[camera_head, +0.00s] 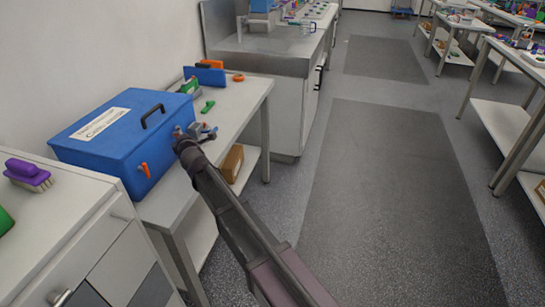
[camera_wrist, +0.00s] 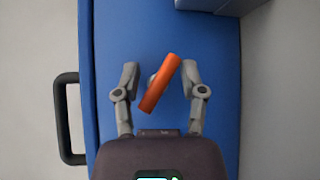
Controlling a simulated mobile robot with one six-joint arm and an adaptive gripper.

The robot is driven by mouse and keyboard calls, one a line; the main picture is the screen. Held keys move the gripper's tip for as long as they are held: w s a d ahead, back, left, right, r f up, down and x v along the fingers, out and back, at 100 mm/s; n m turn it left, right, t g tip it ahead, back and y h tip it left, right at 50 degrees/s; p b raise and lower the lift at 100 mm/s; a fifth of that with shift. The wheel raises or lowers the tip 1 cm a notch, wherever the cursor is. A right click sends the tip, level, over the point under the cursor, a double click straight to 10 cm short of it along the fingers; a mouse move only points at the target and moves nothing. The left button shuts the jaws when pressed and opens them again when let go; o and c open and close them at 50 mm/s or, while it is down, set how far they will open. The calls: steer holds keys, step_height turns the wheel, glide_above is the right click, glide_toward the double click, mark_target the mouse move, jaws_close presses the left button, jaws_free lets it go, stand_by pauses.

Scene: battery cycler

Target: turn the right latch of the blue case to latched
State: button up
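The blue case (camera_head: 125,140) sits on a white bench, lid closed, with a white label and a black handle (camera_head: 153,115) on top. One orange latch (camera_head: 145,169) shows near the left end of its front face. My gripper (camera_head: 184,136) is at the right end of that face and hides the latch there. In the wrist view an orange latch (camera_wrist: 160,83) lies tilted between my two open fingers (camera_wrist: 160,80), upper end leaning right. Gaps show on both sides of it. The handle is at the left in the wrist view (camera_wrist: 67,118).
Small parts, including a green piece (camera_head: 208,106) and a grey-and-blue item (camera_head: 203,131), lie right of the case. A purple brush (camera_head: 28,174) lies on the white cabinet at left. A steel sink unit (camera_head: 265,60) stands behind. The floor aisle at right is clear.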

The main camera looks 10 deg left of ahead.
steer(key=p+v, duration=0.2)
steer(key=v, duration=1.2)
steer(key=w+d+f+m+g+h+p, duration=0.1)
steer(key=d+m, duration=0.3)
steer(key=d, duration=0.4)
steer(key=w+d+f+m+g+h+p, duration=0.1)
steer(key=d+m+h, duration=0.3)
steer(key=d, duration=0.4)
steer(key=w+d+m+g+h+p, duration=0.1)
steer(key=w+d+m+h+p, duration=0.2)
steer(key=d, duration=0.6)
steer(key=shift+f+m+p, duration=0.3)
steer(key=shift+f+m, duration=0.1)
steer(key=shift+m, duration=0.2)
steer(key=s+d+f+m+g, duration=0.3)
steer(key=s+d+m+g, duration=0.2)
steer(key=d, duration=0.7)
steer(key=s+d+f+m+g+h, duration=0.1)
steer(key=s+d+f+m+g, duration=0.3)
steer(key=s+d+m, duration=0.5)
steer(key=s+d+g, duration=0.1)
steer(key=s+d, duration=0.1)
steer(key=d, duration=0.1)
steer(key=shift+s+d+f+g, duration=0.2)
steer(key=shift+g, duration=0.1)
